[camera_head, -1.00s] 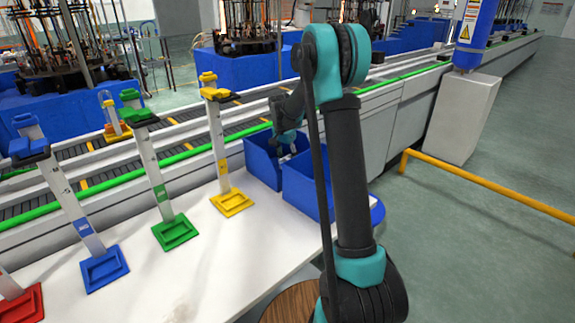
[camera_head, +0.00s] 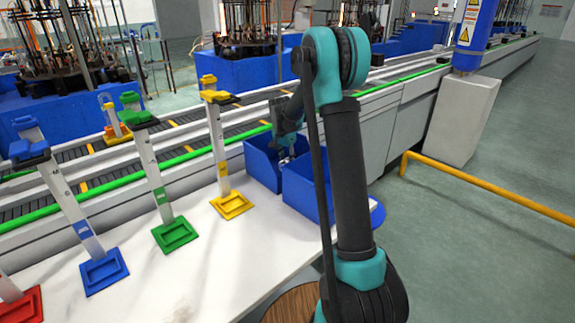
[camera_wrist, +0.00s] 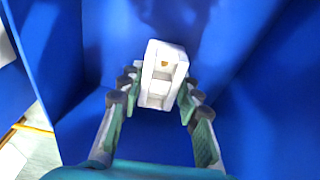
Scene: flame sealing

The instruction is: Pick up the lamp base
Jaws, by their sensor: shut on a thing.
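The lamp base (camera_wrist: 163,72) is a small white block with a hollow and a small tan spot, in the middle of the wrist view. My gripper (camera_wrist: 158,93) has its fingers on both sides of it and is shut on it. Blue bin walls surround both in the wrist view. In the head view my gripper (camera_head: 286,153) reaches down into the rear blue bin (camera_head: 260,165). The lamp base is too small and hidden to make out clearly there.
A second blue bin (camera_head: 300,192) stands right beside the first, partly behind my arm. Yellow (camera_head: 232,204), green (camera_head: 175,234) and blue (camera_head: 104,270) stands are on the white table (camera_head: 190,290). A conveyor (camera_head: 180,150) runs behind.

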